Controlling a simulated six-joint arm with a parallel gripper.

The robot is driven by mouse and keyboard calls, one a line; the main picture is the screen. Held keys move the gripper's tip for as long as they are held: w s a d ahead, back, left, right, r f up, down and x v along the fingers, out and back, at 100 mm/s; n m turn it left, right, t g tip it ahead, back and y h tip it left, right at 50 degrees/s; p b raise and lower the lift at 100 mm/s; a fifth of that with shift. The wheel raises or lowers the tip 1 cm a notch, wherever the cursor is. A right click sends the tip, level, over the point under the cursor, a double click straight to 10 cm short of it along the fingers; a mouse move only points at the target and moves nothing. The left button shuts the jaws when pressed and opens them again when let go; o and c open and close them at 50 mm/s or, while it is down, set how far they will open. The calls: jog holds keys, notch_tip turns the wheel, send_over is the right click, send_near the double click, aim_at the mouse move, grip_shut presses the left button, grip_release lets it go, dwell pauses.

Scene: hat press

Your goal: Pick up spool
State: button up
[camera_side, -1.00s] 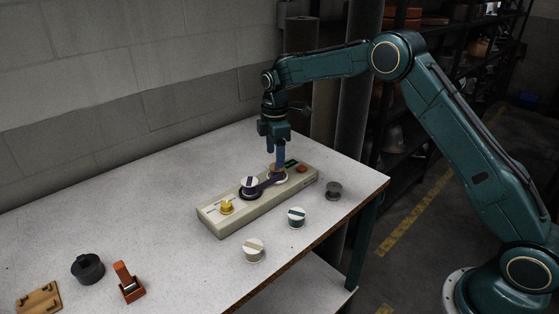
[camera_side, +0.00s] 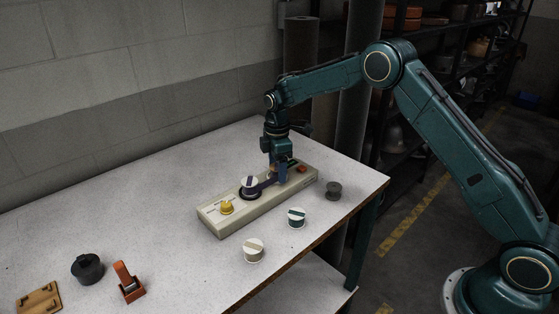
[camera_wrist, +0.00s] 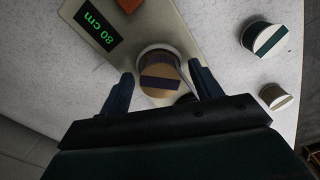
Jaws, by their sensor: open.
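A spool (camera_wrist: 158,68) with a tan top and a dark purple band sits at the right end of the cream winding device (camera_wrist: 185,40). In the side view my gripper hides most of it. My gripper (camera_wrist: 160,88) is open, pointing down, with one finger on each side of this spool; I cannot tell whether they touch it. In the side view my gripper (camera_side: 276,176) is low over the device (camera_side: 226,229). A white spool with a purple band (camera_side: 249,184) sits further left on it, and a purple strip runs between the two.
A teal-banded spool (camera_side: 296,217), a beige-banded spool (camera_side: 253,250) and a grey flanged reel (camera_side: 333,190) stand on the table in front. The device has a yellow knob (camera_side: 227,207) and a display (camera_wrist: 97,27). A dark round holder (camera_side: 88,268) and an orange tool (camera_side: 128,283) stand left.

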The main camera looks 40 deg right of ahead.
aim_at(277, 167)
jog(key=c, duration=1.1)
jog(key=shift+r, duration=0.1)
notch_tip(277, 167, up, 20)
jog(key=shift+f, duration=0.1)
dwell(0.5)
